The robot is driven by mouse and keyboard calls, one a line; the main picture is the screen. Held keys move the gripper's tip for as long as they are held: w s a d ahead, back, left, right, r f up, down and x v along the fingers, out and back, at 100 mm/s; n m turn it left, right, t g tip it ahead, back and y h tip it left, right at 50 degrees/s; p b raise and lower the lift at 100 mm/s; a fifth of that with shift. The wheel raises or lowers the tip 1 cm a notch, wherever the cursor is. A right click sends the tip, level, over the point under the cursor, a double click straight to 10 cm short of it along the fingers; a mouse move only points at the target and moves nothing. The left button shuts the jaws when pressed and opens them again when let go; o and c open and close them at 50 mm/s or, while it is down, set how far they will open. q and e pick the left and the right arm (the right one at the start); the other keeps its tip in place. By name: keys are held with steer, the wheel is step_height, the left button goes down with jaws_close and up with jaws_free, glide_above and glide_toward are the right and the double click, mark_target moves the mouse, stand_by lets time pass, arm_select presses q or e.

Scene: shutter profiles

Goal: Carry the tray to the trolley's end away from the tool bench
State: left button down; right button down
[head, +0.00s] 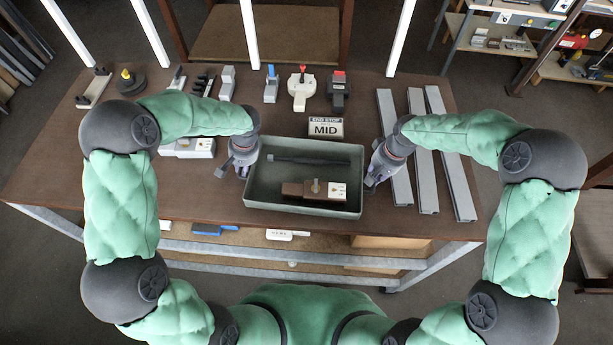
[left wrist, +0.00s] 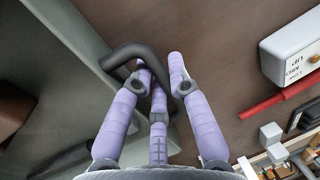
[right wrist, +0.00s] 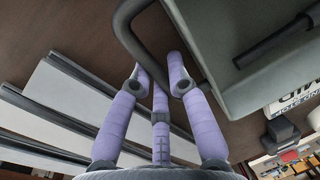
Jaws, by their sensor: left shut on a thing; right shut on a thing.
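The grey-green tray (head: 260,192) is at the middle of the brown top (head: 90,180), near its front edge. It holds a dark bar (head: 305,160) and a brown block with a white part (head: 312,191). My left gripper (head: 241,168) is shut on the tray's left dark handle (left wrist: 122,53). My right gripper (head: 373,179) is shut on the right handle (right wrist: 128,38). The tray looks level; I cannot tell whether it touches the top. Whether this brown top is the trolley or the bench is not clear.
Three grey profiles (head: 462,190) lie right of the tray, with a "MID" block (head: 325,128) behind it. Several tools and clamps (head: 301,90) line the back edge. White posts (head: 400,38) rise behind. Another bench with shelves (head: 500,38) stands at the back right.

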arm_select(q)
steer(key=shift+r, duration=0.1)
arm_select(e)
steer(key=shift+r, duration=0.15)
